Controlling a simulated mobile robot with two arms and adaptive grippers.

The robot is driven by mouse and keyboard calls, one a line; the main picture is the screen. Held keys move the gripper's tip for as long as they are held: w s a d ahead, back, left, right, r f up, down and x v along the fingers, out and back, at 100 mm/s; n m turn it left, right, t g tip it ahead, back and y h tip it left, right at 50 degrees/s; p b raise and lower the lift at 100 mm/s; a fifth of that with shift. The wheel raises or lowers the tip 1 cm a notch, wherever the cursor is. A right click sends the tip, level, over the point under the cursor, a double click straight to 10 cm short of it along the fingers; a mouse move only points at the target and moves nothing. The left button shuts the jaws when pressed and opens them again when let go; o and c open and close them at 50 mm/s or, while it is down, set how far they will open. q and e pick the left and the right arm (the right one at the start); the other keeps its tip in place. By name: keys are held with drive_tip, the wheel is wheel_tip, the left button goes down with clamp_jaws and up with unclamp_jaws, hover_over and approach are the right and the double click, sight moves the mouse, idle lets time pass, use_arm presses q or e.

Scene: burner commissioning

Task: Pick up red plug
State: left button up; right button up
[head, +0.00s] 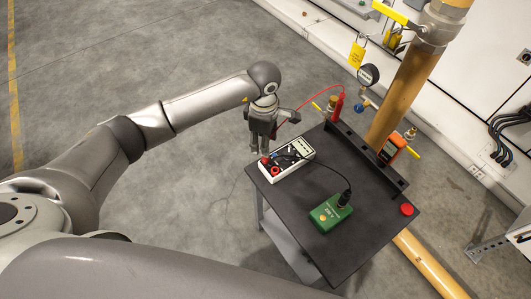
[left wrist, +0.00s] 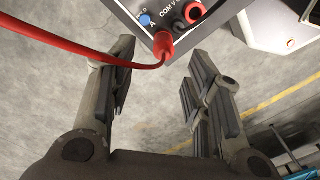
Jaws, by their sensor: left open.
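The red plug (left wrist: 163,46) is seated in a socket at the edge of the multimeter (left wrist: 185,12) in the left wrist view, with its red lead (left wrist: 85,50) running off to the left. My left gripper (left wrist: 160,58) is open, with its fingers apart on either side below the plug; I cannot tell that either touches it. In the head view my left gripper (head: 260,150) is over the left edge of the table, beside the multimeter (head: 291,157). The plug is too small to tell clearly there. The right gripper is not in view.
The dark table (head: 375,225) also bears a green box (head: 328,214) with a black plug and a red button (head: 407,209). A red probe (head: 340,106), a gauge (head: 368,75), an orange device (head: 390,151) and a yellow pipe (head: 398,92) stand along the far edge.

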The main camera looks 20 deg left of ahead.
use_arm(q)
drive_tip(key=f, duration=0.4)
drive_tip(key=f+p, duration=0.1)
drive_tip(key=shift+s+d+f, duration=0.15)
drive_tip(key=shift+d+f, duration=0.1)
drive_tip(key=shift+f, duration=0.15)
drive_tip(key=c, duration=1)
